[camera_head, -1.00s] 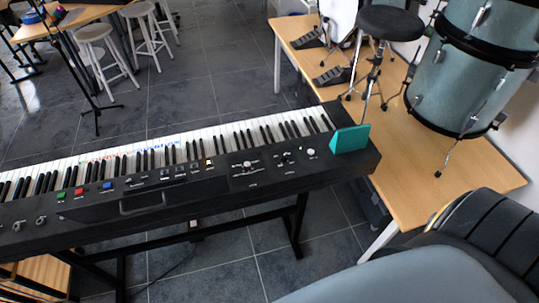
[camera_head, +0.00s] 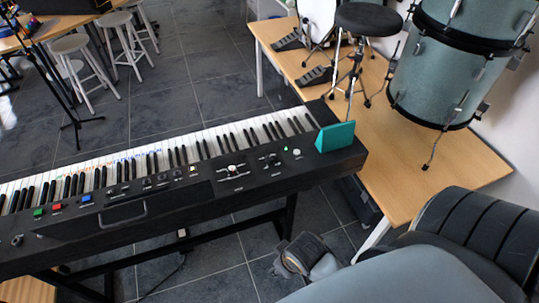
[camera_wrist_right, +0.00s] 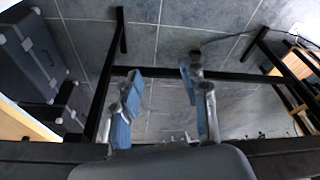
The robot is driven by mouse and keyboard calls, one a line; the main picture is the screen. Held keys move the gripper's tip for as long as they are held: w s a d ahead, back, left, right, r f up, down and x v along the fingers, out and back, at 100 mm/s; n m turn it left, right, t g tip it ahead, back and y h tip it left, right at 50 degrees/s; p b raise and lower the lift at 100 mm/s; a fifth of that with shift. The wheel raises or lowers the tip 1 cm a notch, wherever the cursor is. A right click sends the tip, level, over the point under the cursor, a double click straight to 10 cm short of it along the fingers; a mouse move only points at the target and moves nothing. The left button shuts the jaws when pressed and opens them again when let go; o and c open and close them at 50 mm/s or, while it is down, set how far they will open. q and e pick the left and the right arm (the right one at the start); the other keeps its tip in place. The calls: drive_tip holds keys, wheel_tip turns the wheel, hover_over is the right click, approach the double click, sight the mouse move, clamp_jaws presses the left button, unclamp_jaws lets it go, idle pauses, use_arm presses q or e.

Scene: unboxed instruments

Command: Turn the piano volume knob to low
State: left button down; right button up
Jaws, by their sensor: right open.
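The black electric piano (camera_head: 160,212) runs from the left edge to the middle in the head view. Its panel carries a white-topped knob (camera_head: 233,170), a dark knob (camera_head: 273,160) and a white round control (camera_head: 297,152) at the right end. The labels are too small to read, so I cannot tell which is the volume knob. My right gripper is open and empty in the right wrist view (camera_wrist_right: 158,85), its blue-padded fingers spread over the floor and the piano's stand. Part of my right arm shows below the piano in the head view, apart from the panel. My left gripper is out of view.
A teal wedge-shaped block (camera_head: 335,137) sits on the piano's right end. A wooden platform (camera_head: 440,175) with drums (camera_head: 445,85) and a black stool (camera_head: 368,19) stands to the right. The piano's black stand (camera_head: 291,215) is below. Several grey stools are at the upper left.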

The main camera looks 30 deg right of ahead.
wheel_tip(320, 180, up, 7)
drive_tip(key=w+r+n+t, duration=0.3)
drive_tip(key=w+r+t, duration=1)
drive_tip(key=w+r, duration=0.9)
drive_tip(key=w+a+r+n+t+y, duration=0.4)
drive_tip(key=a+r+n+y, duration=0.6)
drive_tip(key=r+n, duration=0.1)
drive_tip(key=s+a+r+n+g+y, duration=0.1)
drive_tip(key=a+r+n+g+y, duration=0.15)
drive_tip(key=n+y, duration=0.25)
drive_tip(key=n+g+h, duration=1.2)
drive_tip(key=g+h, duration=0.3)
drive_tip(key=g, duration=0.3)
approach(270, 157)
drive_tip(key=shift+t, duration=0.25)
drive_tip(key=f+p, duration=0.1)
drive_tip(key=f, duration=0.3)
drive_tip(key=f+p, duration=0.1)
drive_tip(key=f, duration=0.3)
drive_tip(key=shift+s+a+f, duration=0.15)
drive_tip(key=shift+s+f, duration=0.05)
drive_tip(key=shift+f, duration=0.05)
